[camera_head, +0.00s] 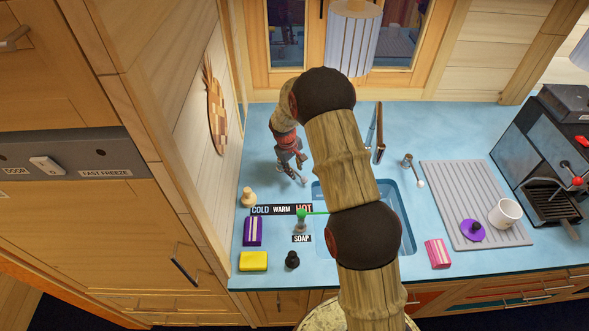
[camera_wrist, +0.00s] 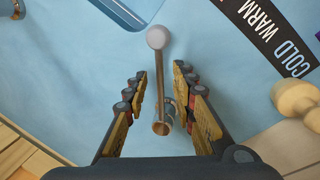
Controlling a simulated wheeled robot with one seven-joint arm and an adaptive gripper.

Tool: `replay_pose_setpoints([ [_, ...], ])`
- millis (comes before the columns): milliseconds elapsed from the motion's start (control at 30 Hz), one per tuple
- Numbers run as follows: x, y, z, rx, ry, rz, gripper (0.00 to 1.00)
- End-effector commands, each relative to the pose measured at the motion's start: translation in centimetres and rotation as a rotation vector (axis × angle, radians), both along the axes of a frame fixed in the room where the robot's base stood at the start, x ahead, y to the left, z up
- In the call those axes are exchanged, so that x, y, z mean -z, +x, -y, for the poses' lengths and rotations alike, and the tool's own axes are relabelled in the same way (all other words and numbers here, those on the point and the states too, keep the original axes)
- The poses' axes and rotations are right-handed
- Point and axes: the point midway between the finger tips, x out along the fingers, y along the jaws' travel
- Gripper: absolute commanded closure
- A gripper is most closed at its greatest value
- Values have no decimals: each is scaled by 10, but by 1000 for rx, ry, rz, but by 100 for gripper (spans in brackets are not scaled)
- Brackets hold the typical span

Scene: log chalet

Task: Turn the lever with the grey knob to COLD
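A brown lever with a round grey knob (camera_wrist: 157,37) runs up the wrist view from a metal pivot (camera_wrist: 161,127). The knob is nearer the WARM end than the COLD end of the black-and-white label strip (camera_wrist: 268,30), without touching it. In the head view the strip (camera_head: 281,209) lies left of the sink, reading COLD, WARM, HOT. My gripper (camera_wrist: 160,92) is open, with its fingers either side of the lever's lower part and gaps on both sides. In the head view my gripper (camera_head: 292,168) hangs behind the strip; the lever is hard to make out there.
A green-knobbed lever (camera_head: 301,214) stands by HOT and SOAP. A wooden peg (camera_head: 248,197), purple block (camera_head: 253,232) and yellow sponge (camera_head: 253,261) are left. The sink (camera_head: 408,235), tap (camera_head: 378,135) and another pale-knobbed lever (camera_head: 407,162) are right.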

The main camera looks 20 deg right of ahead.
Motion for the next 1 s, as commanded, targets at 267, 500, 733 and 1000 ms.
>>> replay_pose_setpoints([
  [267, 0, 0, 0, 0, 0, 0, 86],
  [500, 0, 0, 0, 0, 0, 0, 99],
  [733, 0, 0, 0, 0, 0, 0, 100],
  [1000, 0, 0, 0, 0, 0, 0, 100],
])
